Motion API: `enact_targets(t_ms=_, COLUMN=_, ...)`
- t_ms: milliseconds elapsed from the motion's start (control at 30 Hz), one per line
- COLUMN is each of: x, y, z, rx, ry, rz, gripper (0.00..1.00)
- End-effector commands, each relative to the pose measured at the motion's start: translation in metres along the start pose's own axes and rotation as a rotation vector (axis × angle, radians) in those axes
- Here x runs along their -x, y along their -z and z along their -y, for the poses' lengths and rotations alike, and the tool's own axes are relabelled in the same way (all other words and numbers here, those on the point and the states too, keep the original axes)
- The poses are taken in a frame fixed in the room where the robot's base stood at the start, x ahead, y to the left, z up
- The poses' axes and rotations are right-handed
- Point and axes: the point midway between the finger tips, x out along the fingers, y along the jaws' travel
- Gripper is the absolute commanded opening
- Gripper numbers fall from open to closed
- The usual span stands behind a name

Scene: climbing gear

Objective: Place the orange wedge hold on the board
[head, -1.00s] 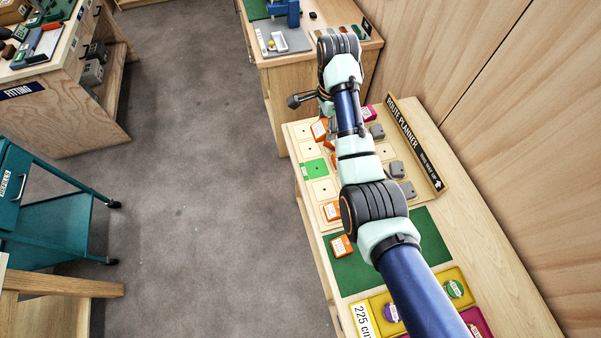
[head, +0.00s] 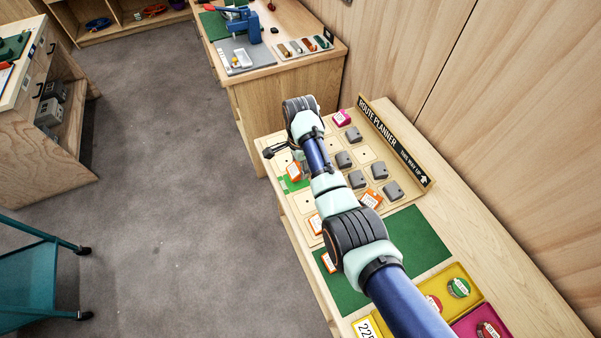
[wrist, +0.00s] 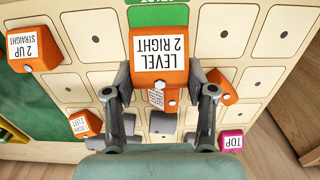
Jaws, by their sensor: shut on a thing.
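The orange hold labelled LEVEL 2 RIGHT (wrist: 160,50) is between the fingers of my gripper (wrist: 160,80) in the wrist view, with a grey finger against each side. The route planner board (head: 304,201) lies below it. The hold covers part of a green cell (wrist: 158,15) marked START; I cannot tell whether it touches the board. In the head view my arm hides most of the gripper, and an orange hold (head: 294,170) shows by the green cell. Another orange hold (wrist: 157,99) is partly hidden beyond the held one.
Other orange holds, 2 UP STRAIGHT (wrist: 32,50), one at the lower left (wrist: 86,124) and one at the right (wrist: 222,86), stand around the gripper. A pink TOP hold (wrist: 231,141) and several grey holds (head: 356,179) share the board. The raised sign (head: 395,140) borders it.

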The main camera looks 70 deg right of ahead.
Motion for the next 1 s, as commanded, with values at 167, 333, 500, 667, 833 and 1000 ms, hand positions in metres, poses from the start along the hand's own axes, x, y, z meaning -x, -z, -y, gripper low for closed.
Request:
enact_targets(t_ms=167, x=-0.035, y=0.000, z=-0.001, rx=0.000, ry=-0.004, rz=0.000, gripper=0.20)
enact_targets(t_ms=333, x=-0.038, y=0.000, z=0.000, rx=0.000, ry=0.000, rz=0.000, gripper=0.20)
enact_targets(t_ms=500, x=-0.040, y=0.000, z=0.000, rx=0.000, ry=-0.001, rz=0.000, gripper=0.20)
enact_targets(t_ms=667, x=-0.040, y=0.000, z=-0.001, rx=0.000, ry=-0.001, rz=0.000, gripper=0.74)
enact_targets(t_ms=833, x=-0.040, y=0.000, z=0.000, rx=0.000, ry=-0.001, rz=0.000, gripper=0.81)
enact_targets(t_ms=1000, x=-0.040, y=0.000, z=0.000, rx=0.000, ry=-0.001, rz=0.000, gripper=0.81)
